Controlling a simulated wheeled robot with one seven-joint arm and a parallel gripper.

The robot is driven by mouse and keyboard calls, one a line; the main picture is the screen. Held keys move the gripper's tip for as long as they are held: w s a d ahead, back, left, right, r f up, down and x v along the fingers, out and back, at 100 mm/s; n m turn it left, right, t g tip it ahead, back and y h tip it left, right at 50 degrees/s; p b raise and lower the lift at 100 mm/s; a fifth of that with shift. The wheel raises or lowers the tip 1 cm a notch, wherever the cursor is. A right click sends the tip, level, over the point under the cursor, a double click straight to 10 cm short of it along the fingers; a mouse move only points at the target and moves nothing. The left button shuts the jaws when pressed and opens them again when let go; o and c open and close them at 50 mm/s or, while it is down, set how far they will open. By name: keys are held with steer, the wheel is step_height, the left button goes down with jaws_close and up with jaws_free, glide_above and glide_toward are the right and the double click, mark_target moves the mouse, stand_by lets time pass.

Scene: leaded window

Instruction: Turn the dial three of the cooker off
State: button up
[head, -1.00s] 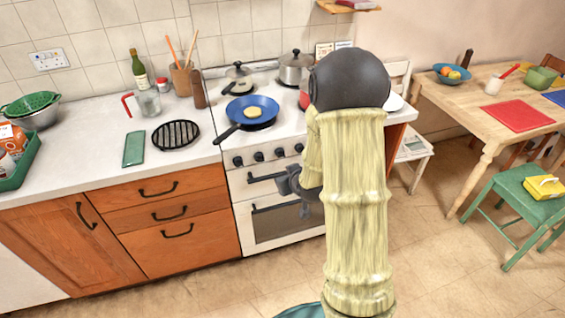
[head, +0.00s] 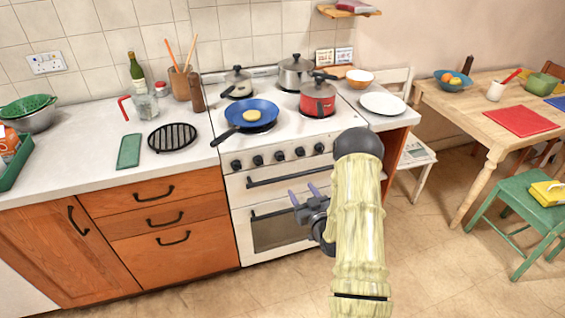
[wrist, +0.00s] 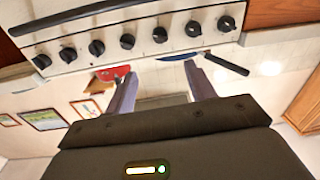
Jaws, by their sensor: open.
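The white cooker (head: 262,182) has a row of several dark dials (head: 299,152) along its front panel. The third dial from the left (head: 279,155) is in plain view. The row also shows across the top of the wrist view, which is upside down; there the third from the right is this dial (wrist: 160,35). I cannot tell which way its pointer faces. My gripper (head: 304,193) is open and empty in front of the oven, below the dials, fingers pointing up toward the cooker. In the wrist view its two fingers (wrist: 160,72) stand apart, short of the dials.
An oven handle (head: 290,176) runs below the dials. A blue pan (head: 262,106) has its handle reaching over the hob's front left edge. A red pot (head: 318,98) and two grey pots stand on the hob. A table and green chair (head: 522,205) are right; floor in front is clear.

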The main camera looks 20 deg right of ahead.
mark_target(282, 160)
steer(key=w, duration=0.5)
steer(key=w+p, duration=0.1)
steer(key=w, duration=0.5)
steer(key=w+a+p, duration=0.1)
steer(key=w, duration=0.5)
steer(key=shift+w+a, duration=0.1)
steer(key=shift+w, duration=0.1)
steer(key=shift+c, duration=0.2)
steer(key=c, duration=0.9)
